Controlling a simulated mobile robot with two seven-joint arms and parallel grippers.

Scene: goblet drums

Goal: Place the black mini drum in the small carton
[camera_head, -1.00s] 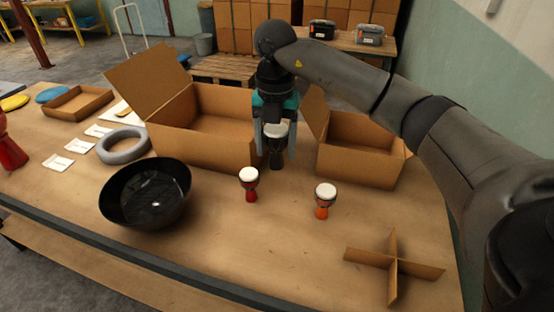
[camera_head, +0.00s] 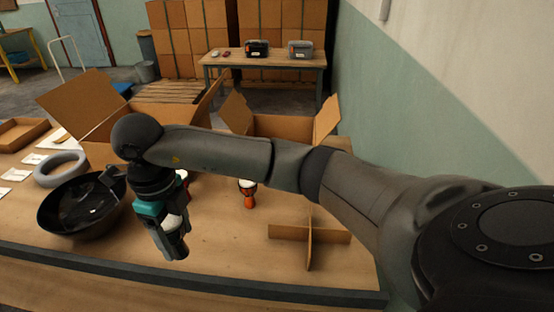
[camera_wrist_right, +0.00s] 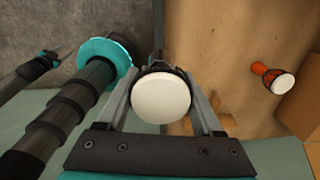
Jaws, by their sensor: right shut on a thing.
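My right gripper (camera_head: 172,238) is shut on the black mini drum (camera_head: 178,247), which has a white head. It holds the drum, tilted in the picture, over the front part of the table. In the right wrist view the drum's white head (camera_wrist_right: 161,98) sits between the two fingers, largely hiding its body. The small carton (camera_head: 270,127) stands open with raised flaps at the back right of the table, well away from the gripper and partly hidden behind my right arm.
An orange mini drum (camera_head: 249,196) stands mid-table, and a red one (camera_head: 185,177) is mostly hidden behind my arm. A cardboard divider (camera_head: 309,240) stands at right. A black bowl (camera_head: 75,215), grey ring (camera_head: 60,170) and larger open carton (camera_head: 100,152) are at left.

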